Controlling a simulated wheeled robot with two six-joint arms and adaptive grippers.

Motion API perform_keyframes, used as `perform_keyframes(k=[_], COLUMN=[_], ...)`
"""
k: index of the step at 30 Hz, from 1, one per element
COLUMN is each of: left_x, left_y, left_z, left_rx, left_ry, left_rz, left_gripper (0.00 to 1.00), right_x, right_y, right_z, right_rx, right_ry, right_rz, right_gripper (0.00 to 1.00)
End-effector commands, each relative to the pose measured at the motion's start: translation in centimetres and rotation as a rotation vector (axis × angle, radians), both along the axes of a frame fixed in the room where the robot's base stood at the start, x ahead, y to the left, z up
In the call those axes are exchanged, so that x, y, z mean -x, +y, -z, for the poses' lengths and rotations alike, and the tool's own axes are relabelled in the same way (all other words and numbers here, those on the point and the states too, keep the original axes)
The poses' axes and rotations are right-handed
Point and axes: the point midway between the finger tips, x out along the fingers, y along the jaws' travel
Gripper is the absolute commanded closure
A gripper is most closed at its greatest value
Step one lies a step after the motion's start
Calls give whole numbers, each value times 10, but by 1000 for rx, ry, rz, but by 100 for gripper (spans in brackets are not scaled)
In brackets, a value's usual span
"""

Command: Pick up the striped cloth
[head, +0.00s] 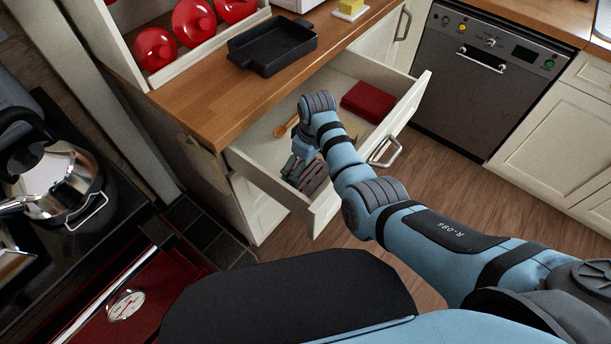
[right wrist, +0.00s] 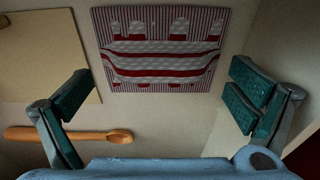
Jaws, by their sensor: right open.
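The striped cloth (right wrist: 160,50) lies flat in the right wrist view. It is white and grey with red bands and thin red stripes, and sits on a pale surface beyond my fingertips. My right gripper (right wrist: 166,92) is open and empty, with its teal-padded fingers wide apart on either side, nearer the camera than the cloth. In the head view my right gripper (head: 306,173) reaches down into the open drawer (head: 258,160). My left gripper is not in view.
A wooden spoon (right wrist: 75,134) and a beige board (right wrist: 38,55) lie near the cloth. A folded red cloth (head: 368,102) is at the drawer's right end. Drawer walls surround my gripper. A black pan (head: 272,48) stands on the wooden counter (head: 195,100) above.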

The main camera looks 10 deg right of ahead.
Motion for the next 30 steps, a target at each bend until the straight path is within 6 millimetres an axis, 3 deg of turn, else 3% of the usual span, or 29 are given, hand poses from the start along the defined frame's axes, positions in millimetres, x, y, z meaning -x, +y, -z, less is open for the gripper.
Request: perform_keyframes(k=[2,8,18,26,30], left_x=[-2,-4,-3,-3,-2], left_y=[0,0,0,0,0], left_z=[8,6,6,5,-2], left_rx=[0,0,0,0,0], left_ry=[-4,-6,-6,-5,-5], left_rz=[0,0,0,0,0], left_gripper=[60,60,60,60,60], right_x=[-1,-1,-1,-1,-1], right_y=[0,0,0,0,0], right_z=[13,12,12,10,-3], right_rx=[0,0,1,-1,0], right_ry=[0,-1,0,-1,-1], right_rz=[1,2,2,2,1], right_gripper=[0,0,50,50,50])
